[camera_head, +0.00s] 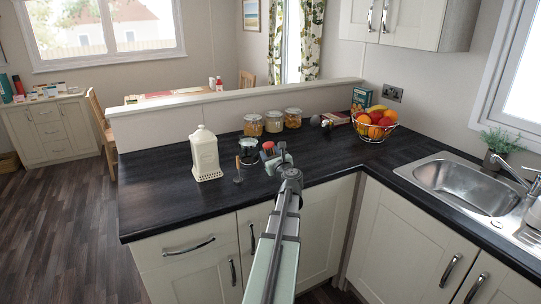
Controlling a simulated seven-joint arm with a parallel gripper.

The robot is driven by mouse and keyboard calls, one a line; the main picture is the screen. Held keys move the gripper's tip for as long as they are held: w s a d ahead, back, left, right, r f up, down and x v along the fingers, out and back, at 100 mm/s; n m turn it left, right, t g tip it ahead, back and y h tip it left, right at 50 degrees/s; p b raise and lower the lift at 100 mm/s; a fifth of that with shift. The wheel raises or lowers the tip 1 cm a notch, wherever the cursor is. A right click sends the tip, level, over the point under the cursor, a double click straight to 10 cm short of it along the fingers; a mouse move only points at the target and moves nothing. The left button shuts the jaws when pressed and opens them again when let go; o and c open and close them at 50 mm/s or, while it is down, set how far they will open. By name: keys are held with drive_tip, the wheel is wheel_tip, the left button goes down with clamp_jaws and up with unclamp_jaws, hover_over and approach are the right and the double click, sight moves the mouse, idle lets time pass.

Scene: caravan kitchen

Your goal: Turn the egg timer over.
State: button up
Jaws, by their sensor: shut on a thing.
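My arm reaches over the dark worktop, with my gripper (273,157) above its front part. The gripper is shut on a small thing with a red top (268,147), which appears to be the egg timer. My gripper hides most of it, so I cannot tell its exact tilt or whether it touches the worktop.
A cream lidded canister (205,156), a small wooden-topped item (238,168) and a dark-rimmed glass vessel (248,152) stand to the left. Several jars (274,122) line the back. A fruit bowl (374,124) and sink (462,186) are right. The worktop's left front (160,205) is clear.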

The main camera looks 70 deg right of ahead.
drive_tip(key=n, duration=0.4)
drive_tip(key=shift+n, duration=1.3)
drive_tip(key=shift+n, duration=1)
drive_tip(key=n, duration=0.7)
